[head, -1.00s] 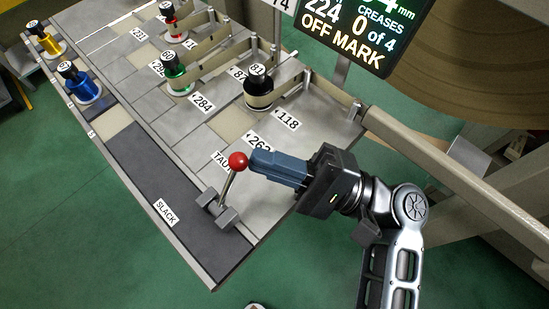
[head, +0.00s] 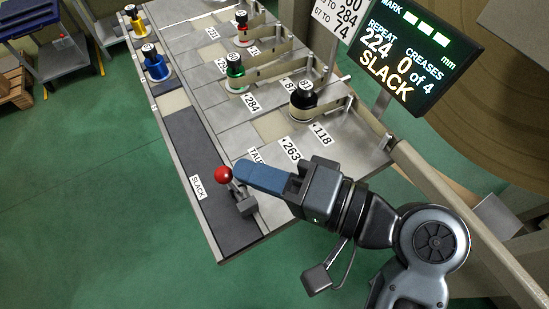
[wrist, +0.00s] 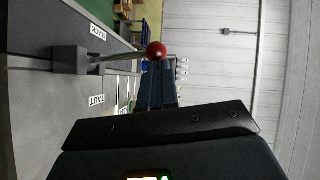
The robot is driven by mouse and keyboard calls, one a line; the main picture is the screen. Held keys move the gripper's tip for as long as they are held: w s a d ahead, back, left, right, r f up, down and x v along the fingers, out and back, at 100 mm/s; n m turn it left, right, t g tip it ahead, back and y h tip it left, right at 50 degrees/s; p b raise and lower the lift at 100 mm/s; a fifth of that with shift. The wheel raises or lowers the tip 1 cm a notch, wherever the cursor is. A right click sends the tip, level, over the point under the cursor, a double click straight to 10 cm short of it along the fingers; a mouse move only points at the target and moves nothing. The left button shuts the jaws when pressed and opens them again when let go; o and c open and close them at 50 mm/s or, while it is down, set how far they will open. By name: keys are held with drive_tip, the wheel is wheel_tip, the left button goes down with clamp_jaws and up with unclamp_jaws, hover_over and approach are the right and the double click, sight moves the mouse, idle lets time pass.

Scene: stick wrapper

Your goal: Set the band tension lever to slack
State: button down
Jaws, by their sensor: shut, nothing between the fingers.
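The band tension lever has a red ball knob (head: 223,175) on a metal stem, set in a grey bracket (head: 243,204) at the near end of the table. The lever leans toward the SLACK label (head: 197,187), away from the partly hidden TAUT label (head: 256,156). My gripper (head: 237,174) is shut and empty, its blue fingertips right beside the knob on the TAUT side; I cannot tell whether they touch. In the wrist view the red knob (wrist: 156,51) shows just beyond the fingertips. The display (head: 405,62) reads SLACK.
Black (head: 303,98), green (head: 235,72), red (head: 242,30), blue (head: 155,65) and yellow (head: 136,22) knobbed posts stand farther up the table. Green floor lies open at the left.

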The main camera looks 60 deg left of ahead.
drive_tip(key=s+n+t, duration=0.1)
drive_tip(key=s+n+t+h+p, duration=0.1)
drive_tip(key=s, duration=0.1)
drive_tip(key=shift+s+a+r+n, duration=0.1)
drive_tip(key=shift+s+a+n, duration=0.05)
drive_tip(key=shift+s+n, duration=0.15)
drive_tip(key=shift+s+f+p, duration=0.2)
drive_tip(key=shift+s+p, duration=0.1)
drive_tip(key=shift+s, duration=0.25)
drive_tip(key=shift+s+f, duration=0.1)
drive_tip(key=shift+s, duration=0.1)
